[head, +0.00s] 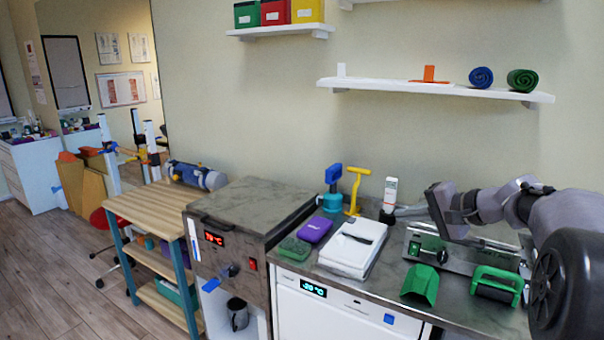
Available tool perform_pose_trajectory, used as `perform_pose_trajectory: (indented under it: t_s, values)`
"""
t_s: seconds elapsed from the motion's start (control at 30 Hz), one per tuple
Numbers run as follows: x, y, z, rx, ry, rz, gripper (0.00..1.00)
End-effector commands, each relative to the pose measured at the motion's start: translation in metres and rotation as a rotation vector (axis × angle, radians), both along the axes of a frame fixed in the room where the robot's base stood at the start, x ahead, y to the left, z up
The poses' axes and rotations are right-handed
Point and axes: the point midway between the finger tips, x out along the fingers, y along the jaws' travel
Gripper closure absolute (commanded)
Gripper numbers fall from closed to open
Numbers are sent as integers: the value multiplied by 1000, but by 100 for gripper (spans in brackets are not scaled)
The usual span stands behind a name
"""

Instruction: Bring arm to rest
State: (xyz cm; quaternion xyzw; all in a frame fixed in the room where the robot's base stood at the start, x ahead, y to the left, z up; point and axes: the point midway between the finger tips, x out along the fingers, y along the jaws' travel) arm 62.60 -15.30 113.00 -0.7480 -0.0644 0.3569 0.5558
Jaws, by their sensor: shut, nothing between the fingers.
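My arm reaches in from the right edge, above the right part of the dark counter (462,282). My gripper (396,212) points left and is shut, with nothing held. Its tips appear close to the base of an upright white handheld device (390,188); I cannot tell whether they touch it. My wrist and forearm hide part of the wall and the counter's right end.
Below my arm are a metal appliance (470,257), a green scoop-like piece (420,284) and a green-framed roller (497,286). Left of it stand a white box (353,248), purple case (315,230), yellow T-handled tool (356,190) and blue-green tool (332,188). A shelf (440,89) hangs above.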

Motion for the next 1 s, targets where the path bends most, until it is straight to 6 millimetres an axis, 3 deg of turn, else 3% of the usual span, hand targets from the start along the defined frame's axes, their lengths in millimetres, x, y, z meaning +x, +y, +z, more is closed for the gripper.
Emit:
perform_pose_trajectory:
  t_s: [0.03,0.1,0.17,0.2,0.3,0.4,0.43,0.5,0.6,1.0]
  values:
    - [-28,46,10,-55,47,44,100]
    - [-80,101,10,-150,125,96,100]
    - [-132,139,5,-240,179,135,100]
    - [-169,160,-2,-303,207,158,100]
    - [-257,191,-29,-463,245,204,100]
    - [-322,197,-61,-596,244,232,100]
    - [-335,197,-69,-624,242,238,100]
    - [-356,195,-84,-673,235,245,100]
    - [-368,193,-93,-704,230,248,100]
    - [-368,192,-94,-705,230,248,100]
